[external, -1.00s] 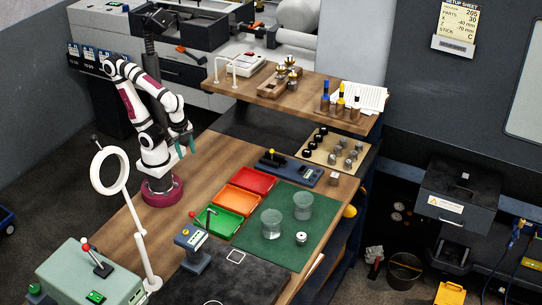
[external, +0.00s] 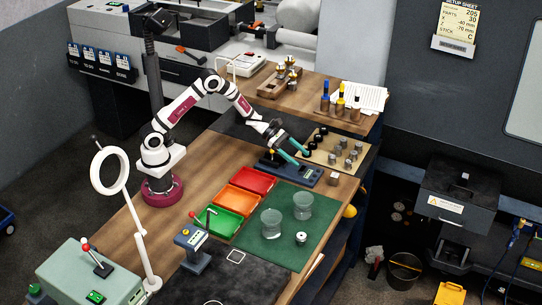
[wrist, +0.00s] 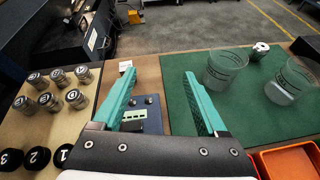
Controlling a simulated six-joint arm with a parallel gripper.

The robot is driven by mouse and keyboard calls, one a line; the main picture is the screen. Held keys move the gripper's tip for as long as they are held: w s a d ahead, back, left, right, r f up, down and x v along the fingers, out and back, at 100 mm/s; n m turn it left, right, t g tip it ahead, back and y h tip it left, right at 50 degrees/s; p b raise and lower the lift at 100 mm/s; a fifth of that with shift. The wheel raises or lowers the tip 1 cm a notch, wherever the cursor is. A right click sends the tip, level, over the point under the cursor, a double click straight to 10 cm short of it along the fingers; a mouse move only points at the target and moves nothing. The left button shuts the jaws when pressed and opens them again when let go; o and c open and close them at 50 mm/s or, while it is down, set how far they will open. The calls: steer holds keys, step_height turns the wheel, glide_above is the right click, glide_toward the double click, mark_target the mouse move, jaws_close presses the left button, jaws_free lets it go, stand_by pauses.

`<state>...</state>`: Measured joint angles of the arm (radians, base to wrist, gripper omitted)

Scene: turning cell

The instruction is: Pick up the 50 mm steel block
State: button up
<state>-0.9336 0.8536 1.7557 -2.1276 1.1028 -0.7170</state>
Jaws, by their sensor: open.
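A small grey block (external: 333,179), which looks like the steel block, sits on the wooden bench near its right edge, beside the end of the dark blue device. It also shows in the wrist view as a small pale block (wrist: 125,66), just beyond the tip of the left finger. My gripper (external: 297,157) is open and empty, with two teal fingers above the dark blue device. In the wrist view, the gap between the fingertips (wrist: 159,75) holds nothing. The block is apart from the fingers.
The dark blue device (external: 292,168) stands under my gripper. A green mat (external: 272,243) with two glass beakers (external: 303,206) lies in front. Red, orange and green trays (external: 224,222) stand left.

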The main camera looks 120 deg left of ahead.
mark_target(334, 179)
steer(key=a+f+n, duration=0.1)
steer(key=a, duration=0.1)
steer(key=s+a+f+n+y, duration=0.1)
steer(key=a, duration=0.1)
steer(key=a+f+n+y, duration=0.1)
steer(key=a, duration=0.1)
steer(key=shift+s+f+n, duration=0.15)
steer(key=shift+s+n, duration=0.05)
steer(key=shift+n, duration=0.2)
steer(key=x, duration=1.5)
steer(key=shift+a+f, duration=0.1)
steer(key=shift+f, duration=0.1)
jaws_close()
